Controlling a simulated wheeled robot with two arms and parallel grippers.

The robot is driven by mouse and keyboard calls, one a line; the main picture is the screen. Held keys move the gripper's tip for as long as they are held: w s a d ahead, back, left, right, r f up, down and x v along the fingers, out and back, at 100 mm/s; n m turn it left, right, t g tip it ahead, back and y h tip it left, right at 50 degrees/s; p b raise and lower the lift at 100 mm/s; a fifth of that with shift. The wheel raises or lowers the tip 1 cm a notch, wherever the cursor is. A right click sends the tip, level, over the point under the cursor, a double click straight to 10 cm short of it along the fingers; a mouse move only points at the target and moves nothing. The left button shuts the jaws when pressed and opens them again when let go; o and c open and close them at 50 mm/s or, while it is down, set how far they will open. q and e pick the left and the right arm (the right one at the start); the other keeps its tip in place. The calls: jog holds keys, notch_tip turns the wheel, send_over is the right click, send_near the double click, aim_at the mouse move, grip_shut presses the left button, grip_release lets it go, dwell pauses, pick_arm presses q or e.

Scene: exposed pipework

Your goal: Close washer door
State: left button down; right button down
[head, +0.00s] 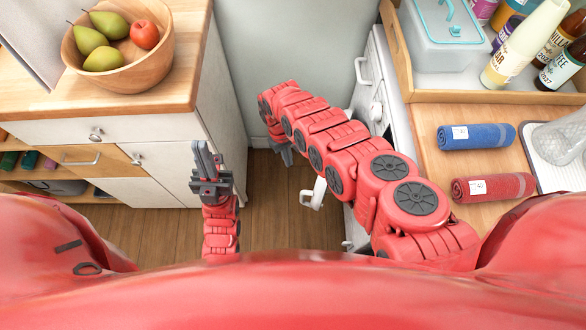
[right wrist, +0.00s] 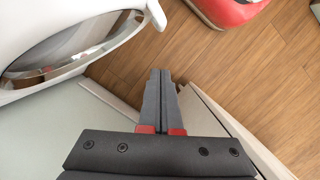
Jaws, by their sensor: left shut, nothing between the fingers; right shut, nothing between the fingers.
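The washer door is a white ring (right wrist: 118,38) around a dark glass at the upper left of the right wrist view. It stands open, away from the washer front. In the head view, a white piece (head: 313,194) below my right arm looks like part of it. The white washer front (head: 379,107) with knobs is mostly hidden by that arm. My right gripper (right wrist: 160,75) is shut and empty, beside the door ring; contact cannot be told. In the head view only a bit of it shows. My left gripper (head: 206,158) is shut and empty, above the floor.
A cabinet (head: 165,130) with a wooden bowl (head: 150,72) of fruit stands at left. At right, a wooden counter (head: 440,170) carries rolled towels (head: 476,136), a wooden tray and bottles. Wood floor (head: 165,232) lies between them, with a pale wall (head: 285,50) behind.

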jog(key=s+d+f, duration=0.3)
jog(key=s+f, duration=0.1)
jog(key=f, duration=0.5)
jog(key=shift+s+d+f, duration=0.2)
jog(key=shift+s+f, duration=0.05)
jog(key=shift+s, duration=0.05)
jog(key=s+d+p, duration=0.1)
jog(key=d+p, duration=0.1)
jog(key=s+d+n+p, duration=0.1)
jog(key=d+p, duration=0.1)
jog(key=p, duration=0.1)
jog(key=s+d+r+n+p, duration=0.1)
jog(key=s+d+p, duration=0.1)
jog(key=d, duration=0.1)
jog(key=shift+r, duration=0.1)
jog(key=s+d+f+n+p, duration=0.1)
jog(key=s+d+p, duration=0.1)
jog(key=d, duration=0.6)
jog(key=shift+s+d+f+n+t+h, duration=0.15)
jog(key=shift+s+n+t+h, duration=0.05)
jog(key=shift+n+t+h, duration=0.1)
